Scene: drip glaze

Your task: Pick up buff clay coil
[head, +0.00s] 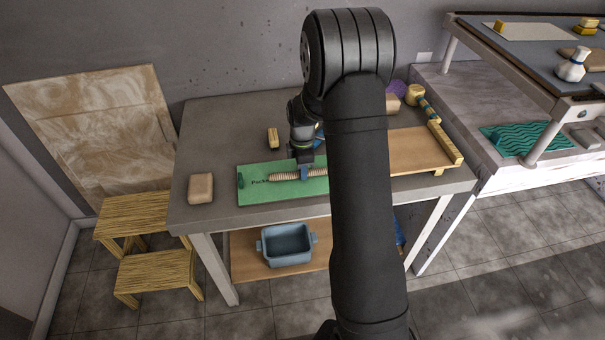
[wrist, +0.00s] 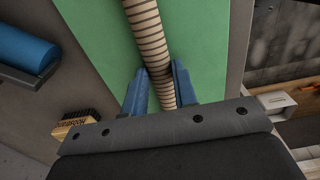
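The buff clay coil (head: 283,176) is a long, thin, ribbed roll lying on the green mat (head: 262,190), which has dark lettering. In the wrist view the coil (wrist: 148,35) has dark ring lines and runs down between the two blue fingers of my gripper (wrist: 160,75). The fingertips sit close on either side of it, and some green shows beside the left finger. I cannot tell whether both fingers press on it. In the head view my gripper (head: 304,171) is low over the coil. My arm hides the mat's right part.
A beige block (head: 200,188) stands left of the mat, and a wooden brush (head: 273,138) behind it. A blue cylinder (wrist: 25,48) is in the wrist view. A wooden board (head: 418,150) lies on the right. A blue-grey tub (head: 287,258) sits on the lower shelf.

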